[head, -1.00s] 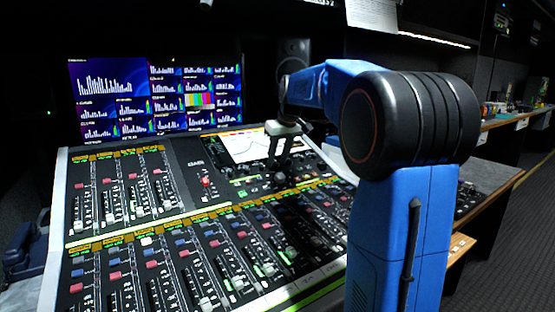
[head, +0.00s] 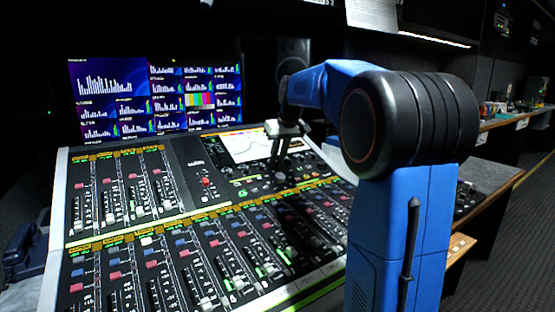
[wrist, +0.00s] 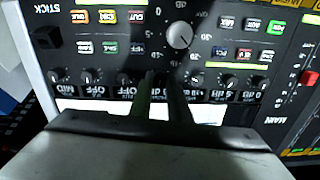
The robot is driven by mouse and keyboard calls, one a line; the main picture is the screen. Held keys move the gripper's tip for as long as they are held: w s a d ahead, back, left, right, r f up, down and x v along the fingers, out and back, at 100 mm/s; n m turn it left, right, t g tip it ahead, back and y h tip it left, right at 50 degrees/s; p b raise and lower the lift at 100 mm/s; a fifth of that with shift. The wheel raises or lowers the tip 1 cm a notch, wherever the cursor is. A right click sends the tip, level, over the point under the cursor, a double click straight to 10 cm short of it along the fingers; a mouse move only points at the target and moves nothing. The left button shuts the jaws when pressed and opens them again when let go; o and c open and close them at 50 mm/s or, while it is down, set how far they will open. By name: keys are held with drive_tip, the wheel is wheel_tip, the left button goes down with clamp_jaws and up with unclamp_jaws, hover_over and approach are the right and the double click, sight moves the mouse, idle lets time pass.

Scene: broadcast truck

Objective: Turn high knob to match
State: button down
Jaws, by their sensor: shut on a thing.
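My gripper (head: 278,172) points down at the upper right section of the mixing console, below its small lit screen. In the wrist view its two dark fingers (wrist: 165,78) are close together at a row of small knobs, shut on one small dark knob that they mostly hide. Free small knobs show on both sides, one to the left (wrist: 123,77) and one to the right (wrist: 230,82). A large grey knob (wrist: 179,35) with a dB scale sits just beyond the fingertips. The labels appear upside down; I cannot read which one belongs to the held knob.
The console (head: 110,232) is crowded with faders and lit buttons around the gripper. Its small screen (head: 245,146) is close behind the fingers. A wall of meter displays (head: 115,100) stands at the back left. A blue telephone-like object (head: 22,252) sits at left.

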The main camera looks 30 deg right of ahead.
drive_tip(key=m, duration=1)
drive_tip(key=shift+d+m, duration=0.1)
drive_tip(key=shift+m, duration=0.2)
idle(0.4)
drive_tip(key=c, duration=1.7)
unclamp_jaws()
drive_tip(key=v, duration=1.7)
drive_tip(key=shift+s+r, duration=0.15)
drive_tip(key=shift+s, duration=0.1)
